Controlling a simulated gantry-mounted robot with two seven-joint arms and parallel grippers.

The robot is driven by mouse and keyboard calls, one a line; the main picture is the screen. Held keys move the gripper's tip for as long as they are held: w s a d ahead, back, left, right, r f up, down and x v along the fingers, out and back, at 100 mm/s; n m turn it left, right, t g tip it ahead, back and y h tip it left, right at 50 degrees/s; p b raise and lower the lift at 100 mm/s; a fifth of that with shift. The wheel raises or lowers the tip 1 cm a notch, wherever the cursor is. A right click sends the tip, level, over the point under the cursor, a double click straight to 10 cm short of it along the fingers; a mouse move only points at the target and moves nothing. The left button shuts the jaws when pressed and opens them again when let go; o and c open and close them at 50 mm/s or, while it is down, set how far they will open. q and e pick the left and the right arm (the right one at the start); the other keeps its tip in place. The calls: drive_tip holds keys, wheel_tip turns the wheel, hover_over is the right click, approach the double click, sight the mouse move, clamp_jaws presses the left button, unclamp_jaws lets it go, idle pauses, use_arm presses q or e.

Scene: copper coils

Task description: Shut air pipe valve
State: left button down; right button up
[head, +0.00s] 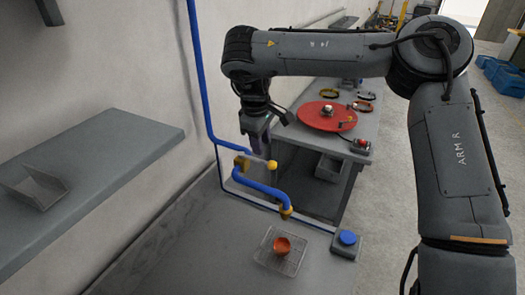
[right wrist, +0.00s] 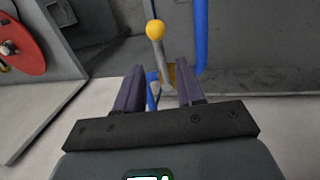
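The air pipe valve (head: 242,163) is a yellow body on the blue pipe (head: 264,188). Its lever ends in a yellow knob (head: 272,165). In the right wrist view the grey lever (right wrist: 161,62) runs from the yellow knob (right wrist: 155,29) down towards the valve body, partly hidden. My right gripper (head: 264,153) points down right at the valve. In the right wrist view its two purple-grey fingers (right wrist: 160,82) are apart. The lower lever lies in the gap between them, and contact cannot be told. My left gripper is not in view.
A wire tray (head: 262,257) with a copper-coloured coil (head: 283,245) and a box with a blue button (head: 347,238) stand on the front bench. A red turntable (head: 318,116) is on the bench behind. A shelf (head: 100,150) is at left.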

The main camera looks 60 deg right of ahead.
drive_tip(key=shift+a+r, duration=0.2)
drive_tip(key=shift+r, duration=0.85)
drive_tip(key=shift+a+r, duration=0.2)
drive_tip(key=shift+r, duration=0.8)
